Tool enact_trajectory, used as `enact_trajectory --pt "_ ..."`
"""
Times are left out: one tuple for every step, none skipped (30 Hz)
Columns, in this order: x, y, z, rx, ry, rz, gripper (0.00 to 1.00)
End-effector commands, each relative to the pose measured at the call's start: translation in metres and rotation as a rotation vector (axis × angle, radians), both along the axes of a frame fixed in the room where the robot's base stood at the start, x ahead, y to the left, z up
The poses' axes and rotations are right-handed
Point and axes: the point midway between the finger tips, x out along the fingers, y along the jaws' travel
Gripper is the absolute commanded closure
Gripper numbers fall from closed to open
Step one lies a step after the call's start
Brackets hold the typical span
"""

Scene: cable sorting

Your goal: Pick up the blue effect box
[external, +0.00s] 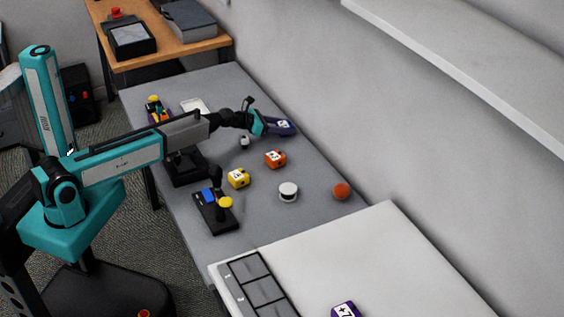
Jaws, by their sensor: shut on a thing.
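The blue effect box (285,127) is a small dark blue block with a white label on its top, at the far right part of the grey table. My gripper (269,124) reaches it from the left and is shut on it. The box's left end is partly hidden by my gripper. I cannot tell whether the box rests on the table or is just above it.
An orange box (275,158), a yellow box (238,178), a white round thing (288,191) and an orange ball (341,190) stand nearer on the grey table (310,215). A joystick panel (214,211) lies at its left edge. The wall is close behind the blue box.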

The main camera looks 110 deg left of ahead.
Motion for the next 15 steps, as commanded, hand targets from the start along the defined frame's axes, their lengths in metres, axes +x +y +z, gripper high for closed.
enact_trajectory --pt "0.0 0.0 0.003 0.001 -0.001 0.0 0.81" --pt "0.0 0.0 0.004 0.001 -0.001 0.0 0.81" --pt "0.0 0.0 0.006 0.001 -0.001 0.0 0.81" --pt "0.0 0.0 0.009 0.001 -0.001 0.0 0.81" --pt "0.0 0.0 0.011 0.001 -0.002 0.0 0.81" --pt "0.0 0.0 0.015 0.001 -0.002 0.0 0.81" --pt "0.0 0.0 0.019 0.002 -0.001 0.0 0.81" --pt "0.0 0.0 0.022 0.002 -0.001 0.0 0.81" --pt "0.0 0.0 0.028 0.003 -0.002 0.001 0.81" --pt "0.0 0.0 0.033 0.003 -0.002 0.001 0.81" --pt "0.0 0.0 0.037 0.003 -0.002 0.001 0.81" --pt "0.0 0.0 0.043 0.003 -0.002 0.001 0.81" --pt "0.0 0.0 0.048 0.002 -0.001 0.0 0.81" --pt "0.0 0.0 0.053 0.003 -0.002 0.0 0.81" --pt "0.0 0.0 0.059 0.003 -0.002 0.0 0.81"
